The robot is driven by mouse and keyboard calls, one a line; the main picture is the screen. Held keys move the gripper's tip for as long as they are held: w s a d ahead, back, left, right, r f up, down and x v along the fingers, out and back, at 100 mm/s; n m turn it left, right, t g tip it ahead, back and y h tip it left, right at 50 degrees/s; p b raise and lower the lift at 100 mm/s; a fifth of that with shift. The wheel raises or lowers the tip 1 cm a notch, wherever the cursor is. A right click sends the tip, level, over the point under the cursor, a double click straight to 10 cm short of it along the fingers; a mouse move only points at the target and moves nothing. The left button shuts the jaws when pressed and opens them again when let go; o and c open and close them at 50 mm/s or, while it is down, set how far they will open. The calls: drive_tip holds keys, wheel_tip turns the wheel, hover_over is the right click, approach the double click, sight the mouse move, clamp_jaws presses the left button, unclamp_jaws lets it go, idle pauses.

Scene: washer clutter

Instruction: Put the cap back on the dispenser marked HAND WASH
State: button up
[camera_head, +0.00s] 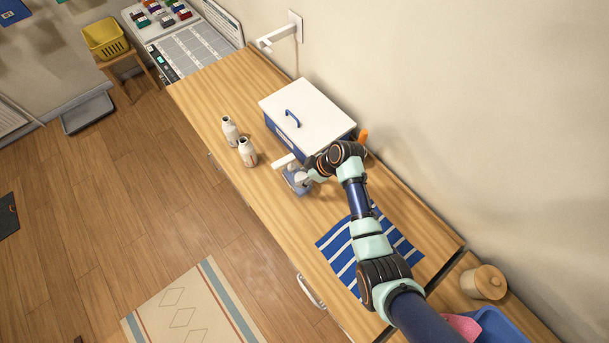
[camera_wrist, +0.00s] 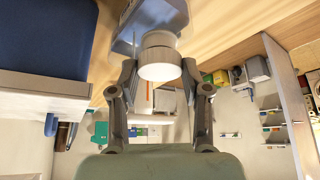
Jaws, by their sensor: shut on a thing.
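My gripper (camera_wrist: 160,78) is shut on a white round cap (camera_wrist: 160,52), held between the fingertips in the wrist view. In the head view my gripper (camera_head: 303,178) is to the right of the bottles, by a small grey-blue item (camera_head: 296,184) partly hidden by it. I cannot tell whether the cap touches that item.
A white-topped box (camera_head: 312,108) with a blue handle stands behind my gripper, close to it. A blue-and-white striped cloth (camera_head: 340,255) lies under my arm. A lidded wooden canister (camera_head: 484,282) is at the right. The counter in front of the bottles is narrow.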

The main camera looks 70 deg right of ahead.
drive_tip(key=shift+f+b, duration=0.65)
drive_tip(key=shift+f, duration=0.3)
idle(1.5)
drive_tip(key=o, duration=0.8)
drive_tip(key=o, duration=0.4)
drive_tip(key=shift+r, duration=0.1)
drive_tip(key=shift+r+p, duration=3.2)
drive_tip(key=shift+r, duration=0.3)
